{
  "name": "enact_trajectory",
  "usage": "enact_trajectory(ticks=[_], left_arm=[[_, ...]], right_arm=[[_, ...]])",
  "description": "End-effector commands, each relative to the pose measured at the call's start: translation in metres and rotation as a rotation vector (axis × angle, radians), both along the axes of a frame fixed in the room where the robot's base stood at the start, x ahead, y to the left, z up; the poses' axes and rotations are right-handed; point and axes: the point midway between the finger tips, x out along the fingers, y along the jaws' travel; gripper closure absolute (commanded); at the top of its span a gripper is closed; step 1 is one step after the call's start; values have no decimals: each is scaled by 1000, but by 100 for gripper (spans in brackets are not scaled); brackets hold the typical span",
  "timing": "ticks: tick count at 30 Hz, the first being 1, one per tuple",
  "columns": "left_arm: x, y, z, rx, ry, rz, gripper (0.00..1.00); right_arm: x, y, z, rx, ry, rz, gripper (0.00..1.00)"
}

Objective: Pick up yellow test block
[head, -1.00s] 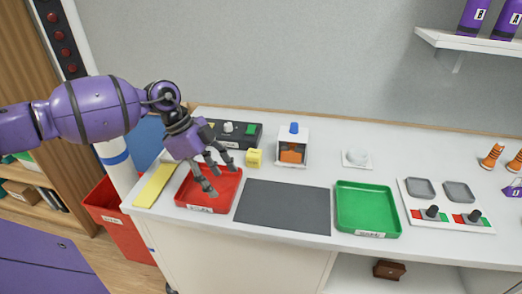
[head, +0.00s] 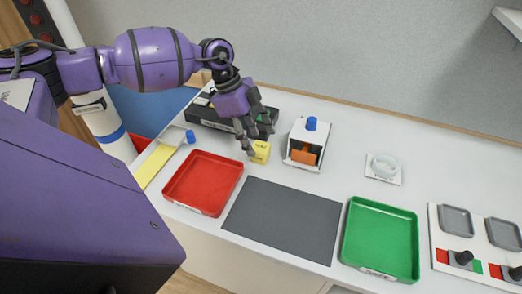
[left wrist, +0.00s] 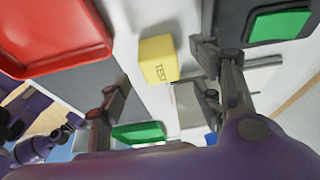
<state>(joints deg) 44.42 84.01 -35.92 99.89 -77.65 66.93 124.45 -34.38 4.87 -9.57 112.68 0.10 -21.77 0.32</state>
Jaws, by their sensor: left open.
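The yellow test block (head: 260,152) stands on the white counter, between the red tray and the small white box with an orange part. My left gripper (head: 248,140) is open and empty, pointing down at the block. Its fingers hide part of the block in the head view. In the left wrist view, the block (left wrist: 158,60) shows its "TEST" label and lies between and ahead of the two spread fingers (left wrist: 160,72). I cannot tell whether a fingertip touches it. My right gripper is not in view.
The red tray (head: 203,180) lies left of the block, the dark mat (head: 283,220) in front. A black control box (head: 200,116) is behind the gripper. The white box (head: 301,155) stands close on the right. The green tray (head: 381,240) is farther right.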

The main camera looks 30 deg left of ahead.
Motion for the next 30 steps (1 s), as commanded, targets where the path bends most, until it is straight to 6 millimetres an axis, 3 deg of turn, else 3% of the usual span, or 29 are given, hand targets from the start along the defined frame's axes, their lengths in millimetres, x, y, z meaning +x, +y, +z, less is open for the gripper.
enact_trajectory(ticks=[7,16,28,30], left_arm=[[1,-15,-30,-4,-2,-1,41],[2,-16,-36,0,-2,0,41],[2,-16,-36,-2,-2,-1,92],[2,-16,-36,-1,-3,0,92]], right_arm=[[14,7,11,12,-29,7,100],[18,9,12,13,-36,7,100],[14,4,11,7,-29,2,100],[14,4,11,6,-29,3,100]])
